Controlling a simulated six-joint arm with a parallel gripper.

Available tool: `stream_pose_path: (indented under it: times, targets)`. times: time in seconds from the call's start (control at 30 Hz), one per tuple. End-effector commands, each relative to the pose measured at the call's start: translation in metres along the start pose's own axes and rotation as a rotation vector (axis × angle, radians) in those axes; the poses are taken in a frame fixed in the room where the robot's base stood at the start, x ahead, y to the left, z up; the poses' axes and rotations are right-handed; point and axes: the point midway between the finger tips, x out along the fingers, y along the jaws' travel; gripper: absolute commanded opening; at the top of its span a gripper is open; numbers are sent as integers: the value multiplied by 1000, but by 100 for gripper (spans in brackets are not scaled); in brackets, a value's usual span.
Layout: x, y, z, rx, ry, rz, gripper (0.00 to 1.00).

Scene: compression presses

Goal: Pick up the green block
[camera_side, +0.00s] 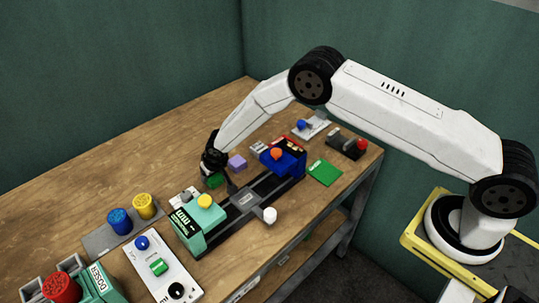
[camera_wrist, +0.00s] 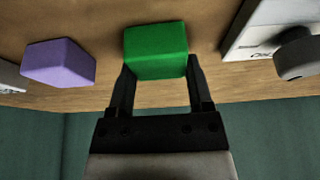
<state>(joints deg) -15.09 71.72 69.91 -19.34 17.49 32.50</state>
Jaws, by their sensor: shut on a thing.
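The green block (camera_wrist: 156,48) is between the fingertips of my gripper (camera_wrist: 158,78) in the wrist view, with a finger against each side. My gripper is shut on it. In the side view, the green block (camera_side: 215,181) shows partly below my dark gripper (camera_side: 218,172), at the wooden table. The gripper hides part of the block there. I cannot tell whether the block touches the table.
A purple block (camera_side: 237,162) lies close by, and also shows in the wrist view (camera_wrist: 60,63). A teal press (camera_side: 190,232) and a blue press (camera_side: 287,164) stand along a dark rail. A green plate (camera_side: 325,172) lies near the table's right edge. The table's back left is clear.

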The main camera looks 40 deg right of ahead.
Motion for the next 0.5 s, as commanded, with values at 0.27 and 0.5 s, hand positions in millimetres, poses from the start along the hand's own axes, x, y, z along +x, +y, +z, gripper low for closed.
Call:
stream_pose_path:
  times: [0.27, 0.5]
  targets:
    - [-13, 0, -6, 0, 1, 0, 12]
    - [-37, 1, -9, -1, 0, 0, 12]
